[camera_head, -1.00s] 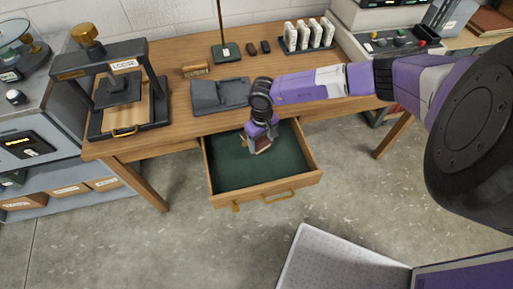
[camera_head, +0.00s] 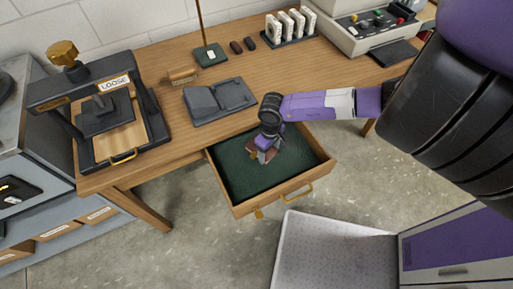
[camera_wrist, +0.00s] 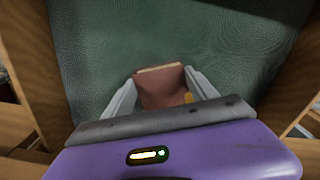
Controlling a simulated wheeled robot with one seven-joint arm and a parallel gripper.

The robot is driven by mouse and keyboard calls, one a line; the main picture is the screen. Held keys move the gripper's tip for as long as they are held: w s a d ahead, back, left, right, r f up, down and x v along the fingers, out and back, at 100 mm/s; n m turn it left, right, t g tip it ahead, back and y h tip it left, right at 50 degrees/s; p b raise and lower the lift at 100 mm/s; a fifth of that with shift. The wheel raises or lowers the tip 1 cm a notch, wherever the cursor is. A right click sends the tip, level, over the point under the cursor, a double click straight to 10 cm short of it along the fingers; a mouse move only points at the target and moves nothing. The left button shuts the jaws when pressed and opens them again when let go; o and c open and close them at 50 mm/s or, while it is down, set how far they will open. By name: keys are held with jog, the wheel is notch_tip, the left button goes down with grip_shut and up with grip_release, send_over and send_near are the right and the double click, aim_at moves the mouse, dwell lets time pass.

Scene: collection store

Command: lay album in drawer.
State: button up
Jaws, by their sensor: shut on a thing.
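The open drawer (camera_head: 240,206) has wooden walls, a green lining and a brass handle, and juts out from the table front. My gripper (camera_head: 261,153) is inside the drawer's outline, pointing down. It is shut on the album (camera_wrist: 162,88), a small reddish-brown book with a paler edge and a yellow-gold spot at its right. In the wrist view my gripper (camera_wrist: 161,92) has one finger on each side of the album, with the green lining (camera_wrist: 210,35) beyond. I cannot tell whether the album touches the lining. In the head view the album is mostly hidden by my gripper.
On the table stand a press labelled LOOSE (camera_head: 106,120), a dark grey cradle (camera_head: 219,100), a brush (camera_head: 183,77), a green-based stand (camera_head: 210,54) and a rack of white pieces (camera_head: 290,28). The drawer holds nothing else visible.

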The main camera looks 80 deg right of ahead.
jog(key=shift+w+f, duration=0.1)
dwell(0.3)
jog(key=shift+f, duration=0.1)
jog(key=o, duration=1.6)
